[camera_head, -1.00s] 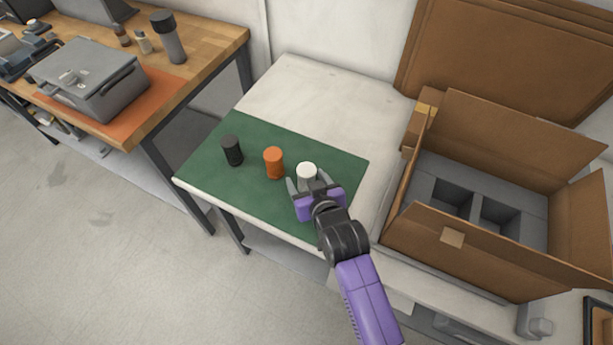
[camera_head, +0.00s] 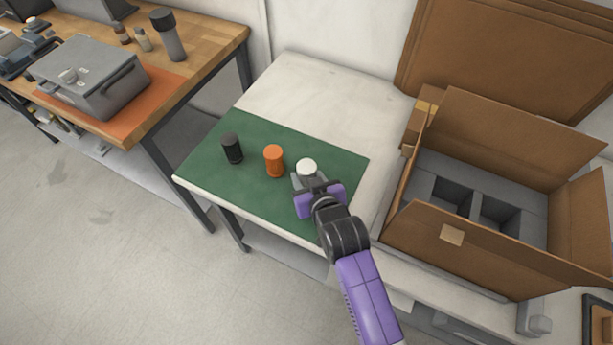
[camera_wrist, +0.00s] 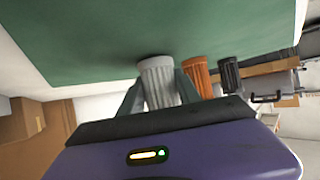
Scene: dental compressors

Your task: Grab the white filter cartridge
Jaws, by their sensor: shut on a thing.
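The white filter cartridge (camera_head: 307,167) stands upright on the green mat (camera_head: 262,203), the rightmost of a row of three. My gripper (camera_head: 309,180) is shut on it, one finger on each side. In the wrist view the ribbed white cartridge (camera_wrist: 158,82) sits between the two grey fingertips (camera_wrist: 160,92), and its end meets the green mat. In the head view its lower part is hidden by my gripper.
An orange cartridge (camera_head: 274,161) and a black cartridge (camera_head: 232,149) stand to the left on the mat. An open cardboard box (camera_head: 452,236) with grey foam slots (camera_head: 497,216) stands at the right. A wooden bench (camera_head: 209,47) with a grey case (camera_head: 88,78) is at the left.

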